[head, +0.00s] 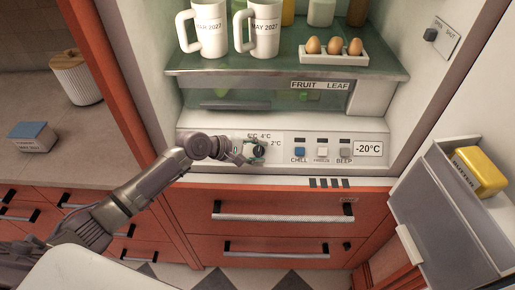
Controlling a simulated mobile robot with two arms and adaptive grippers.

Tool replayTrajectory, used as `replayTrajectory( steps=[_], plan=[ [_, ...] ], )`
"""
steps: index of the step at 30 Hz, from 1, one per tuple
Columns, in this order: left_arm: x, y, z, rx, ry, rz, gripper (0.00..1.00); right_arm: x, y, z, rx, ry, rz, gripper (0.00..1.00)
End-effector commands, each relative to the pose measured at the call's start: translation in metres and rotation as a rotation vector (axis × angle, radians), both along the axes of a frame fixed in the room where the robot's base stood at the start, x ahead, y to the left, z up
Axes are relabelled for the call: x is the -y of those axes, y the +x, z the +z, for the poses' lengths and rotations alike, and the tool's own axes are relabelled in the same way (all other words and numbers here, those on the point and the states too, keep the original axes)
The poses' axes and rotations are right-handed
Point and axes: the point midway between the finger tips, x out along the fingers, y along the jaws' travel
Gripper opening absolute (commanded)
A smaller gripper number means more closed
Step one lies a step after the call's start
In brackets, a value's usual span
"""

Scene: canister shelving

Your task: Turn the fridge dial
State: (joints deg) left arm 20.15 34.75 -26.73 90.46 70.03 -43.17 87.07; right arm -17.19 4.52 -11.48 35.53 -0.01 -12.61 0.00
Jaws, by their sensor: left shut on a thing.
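The fridge dial (259,150) is a dark round knob on the pale control panel (228,137) low in the open fridge. Temperature marks, among them 4°C and 2°C, are printed around its upper side. My left gripper (254,152) reaches in from the left and is shut on the dial. The gripper covers the dial's left side and some of the marks, so I cannot read the pointer's exact setting. My right gripper does not show.
Right of the dial are CHILL (300,152), FREEZE (322,153) and BEEP (344,153) buttons and a -20°C display (369,149). Above are a drawer (265,92) and a glass shelf with mugs and eggs. The open door's bin (440,190) stands at right.

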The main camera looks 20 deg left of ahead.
Motion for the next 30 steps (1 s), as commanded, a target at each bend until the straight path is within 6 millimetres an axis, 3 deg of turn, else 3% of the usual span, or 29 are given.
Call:
replayTrajectory(
  steps=[9,29,30],
  plan=[
    [0.000,0.001,0.002,-0.032,0.112,-0.115,0.05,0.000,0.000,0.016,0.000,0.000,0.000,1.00],
    [0.001,0.000,-0.001,-0.044,0.148,-0.154,0.05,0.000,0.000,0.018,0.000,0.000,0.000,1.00],
    [0.001,0.000,-0.001,-0.044,0.148,-0.154,0.44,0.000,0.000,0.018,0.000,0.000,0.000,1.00]
  ],
)
